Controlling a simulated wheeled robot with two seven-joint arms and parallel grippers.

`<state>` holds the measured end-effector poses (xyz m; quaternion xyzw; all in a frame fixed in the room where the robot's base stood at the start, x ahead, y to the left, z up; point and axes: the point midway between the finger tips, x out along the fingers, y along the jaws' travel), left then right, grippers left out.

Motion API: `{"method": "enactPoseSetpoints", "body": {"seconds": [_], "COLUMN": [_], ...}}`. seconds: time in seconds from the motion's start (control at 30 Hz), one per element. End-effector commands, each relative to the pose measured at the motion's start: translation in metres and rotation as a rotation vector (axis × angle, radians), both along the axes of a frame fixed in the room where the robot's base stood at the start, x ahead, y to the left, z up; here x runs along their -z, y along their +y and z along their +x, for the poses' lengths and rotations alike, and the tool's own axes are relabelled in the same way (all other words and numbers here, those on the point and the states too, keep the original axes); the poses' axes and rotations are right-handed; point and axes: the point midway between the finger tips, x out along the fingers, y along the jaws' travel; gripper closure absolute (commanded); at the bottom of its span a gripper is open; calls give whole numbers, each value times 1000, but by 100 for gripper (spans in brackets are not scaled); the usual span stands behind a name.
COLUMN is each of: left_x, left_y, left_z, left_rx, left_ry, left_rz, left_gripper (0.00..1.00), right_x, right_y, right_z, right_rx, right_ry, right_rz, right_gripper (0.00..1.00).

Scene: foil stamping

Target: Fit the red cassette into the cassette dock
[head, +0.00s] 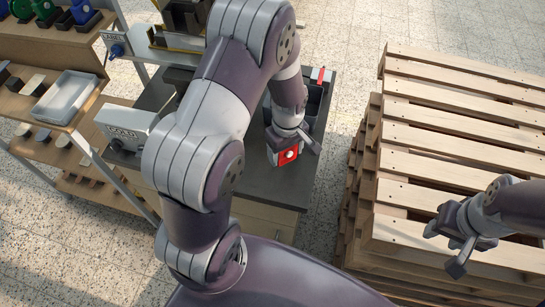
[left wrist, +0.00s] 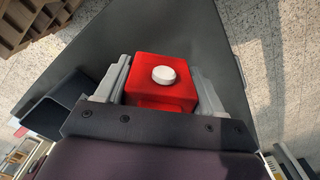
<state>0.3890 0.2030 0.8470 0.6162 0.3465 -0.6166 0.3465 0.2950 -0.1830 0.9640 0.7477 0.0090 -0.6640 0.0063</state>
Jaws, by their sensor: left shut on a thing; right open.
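My left gripper (head: 290,145) is shut on the red cassette (head: 288,155), a red block with a round white knob. In the left wrist view the cassette (left wrist: 150,95) sits between the two grey fingers, over the dark worktop. The gripper is over the front right part of the worktop. My right gripper (head: 458,243) is open and empty, over the pallets at the right. I cannot pick out the cassette dock for certain; my left arm covers much of the worktop and the machine behind it.
A dark open bin (head: 318,102) stands just behind the left gripper, with a red item (head: 320,75) at its far end. A grey labelled box (head: 127,124) is at the worktop's left. Stacked pallets (head: 455,150) stand at right, shelves (head: 45,105) at left. The front worktop looks bare.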

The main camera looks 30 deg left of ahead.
Motion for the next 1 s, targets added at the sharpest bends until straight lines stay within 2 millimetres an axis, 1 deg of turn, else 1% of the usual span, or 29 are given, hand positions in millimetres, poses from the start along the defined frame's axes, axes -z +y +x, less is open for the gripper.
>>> {"method": "enactPoseSetpoints", "body": {"seconds": [0.03, 0.1, 0.2, 0.27, 0.4, 0.47, 0.83, 0.87, 0.9, 0.93, 1.0], "left_x": [7, 15, 22, 30, 56, 62, 68, 68, 67, 67, 67], "left_y": [13, 26, 37, 39, 39, 39, 39, 39, 39, 39, 39], "left_z": [0, 0, 0, 0, -1, 0, 0, 0, 0, 0, 0], "left_rx": [-7, -3, 1, 1, 3, 3, 3, 3, 3, 3, 3], "left_ry": [1, 0, -1, 1, 1, 0, -1, -1, -1, -1, -1], "left_rz": [0, 0, 0, 0, 0, 0, 0, 0, 0, 0, 0], "left_gripper": [70, 70, 70, 70, 70, 70, 70, 29, 16, 7, 7], "right_x": [-1, -1, -2, -1, -1, -1, 2, 1, 1, 1, 1], "right_y": [0, 0, 0, 0, 0, 0, 0, 0, 0, 0, 0], "right_z": [0, 0, 0, 0, 0, 0, 0, 0, 0, 0, 0], "right_rx": [0, 0, 0, 0, 0, 0, 0, 0, 0, 0, 0], "right_ry": [0, 0, 0, 0, 0, 0, 0, 0, 0, 0, 0], "right_rz": [0, 0, 0, 0, 0, 0, 0, 0, 0, 0, 0], "right_gripper": [54, 54, 54, 54, 54, 54, 54, 54, 54, 54, 54]}}
